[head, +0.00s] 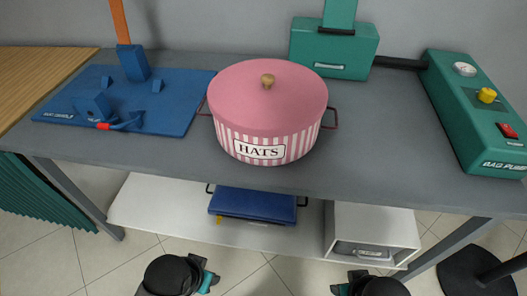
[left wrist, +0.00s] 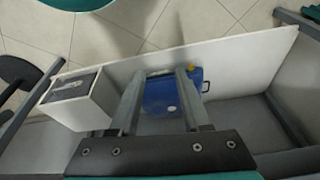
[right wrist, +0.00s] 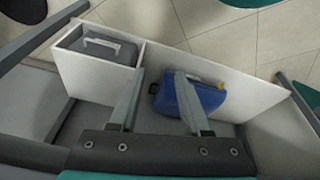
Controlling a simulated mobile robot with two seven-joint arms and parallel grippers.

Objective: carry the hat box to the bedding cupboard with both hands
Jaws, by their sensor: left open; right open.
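The hat box (head: 268,112) is a round pink box with striped sides, a HATS label, a lid with a knob and a dark handle on each side. It stands upright on the grey table (head: 370,150). My left gripper (head: 180,276) and right gripper (head: 365,284) are low at the bottom of the head view, in front of the table and apart from the box. The fingers of the left gripper (left wrist: 160,74) and right gripper (right wrist: 160,74) are spread and empty in their wrist views. I cannot identify a bedding cupboard in any view.
A blue board (head: 170,118) with fittings lies left of the box. A green machine (head: 335,50) stands behind it and a green bag pump (head: 475,115) at right. The lower shelf (head: 150,205) holds a blue case (head: 250,203) and a white compartment (head: 375,222).

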